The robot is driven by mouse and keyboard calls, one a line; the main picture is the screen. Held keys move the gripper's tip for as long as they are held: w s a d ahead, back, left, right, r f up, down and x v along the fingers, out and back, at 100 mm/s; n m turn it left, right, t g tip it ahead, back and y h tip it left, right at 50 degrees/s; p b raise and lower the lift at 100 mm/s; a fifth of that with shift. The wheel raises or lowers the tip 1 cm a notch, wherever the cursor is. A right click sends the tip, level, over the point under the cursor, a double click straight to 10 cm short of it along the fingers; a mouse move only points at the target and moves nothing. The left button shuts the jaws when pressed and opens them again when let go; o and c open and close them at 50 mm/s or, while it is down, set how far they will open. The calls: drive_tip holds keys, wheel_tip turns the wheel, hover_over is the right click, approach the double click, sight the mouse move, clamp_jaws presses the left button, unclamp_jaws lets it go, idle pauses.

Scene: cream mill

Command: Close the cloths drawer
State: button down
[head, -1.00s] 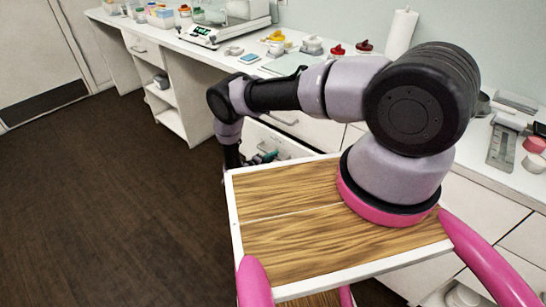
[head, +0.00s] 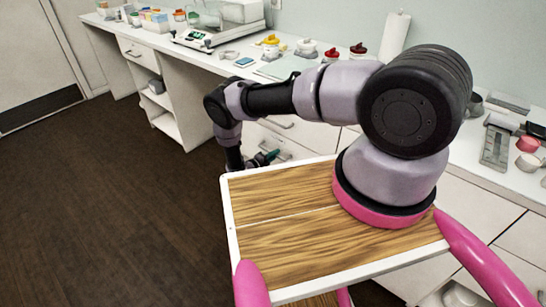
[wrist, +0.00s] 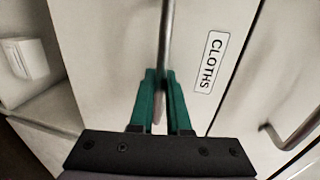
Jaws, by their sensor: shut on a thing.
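The cloths drawer has a pale front (wrist: 112,55) with a "CLOTHS" label (wrist: 210,62), seen close up in the wrist view. Its grey bar handle (wrist: 167,35) runs between the green fingers of my gripper (wrist: 160,82), which is shut on it. In the head view, my gripper (head: 268,157) is low at the counter front, just beyond my wooden top. The drawer front (head: 278,143) shows only partly there; the wooden top hides its lower part. How far the drawer stands out is hard to tell.
Another handle (wrist: 290,135) is right of the label in the wrist view. The white counter (head: 250,65) carries a scale, coloured lidded pots and a paper roll (head: 394,38). An open shelf unit (head: 160,105) is further left. The dark floor (head: 100,190) at left is clear.

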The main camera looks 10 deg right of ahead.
drive_tip(key=c, duration=0.9)
unclamp_jaws()
drive_tip(key=shift+w+d, duration=0.15)
drive_tip(key=v, duration=1.1)
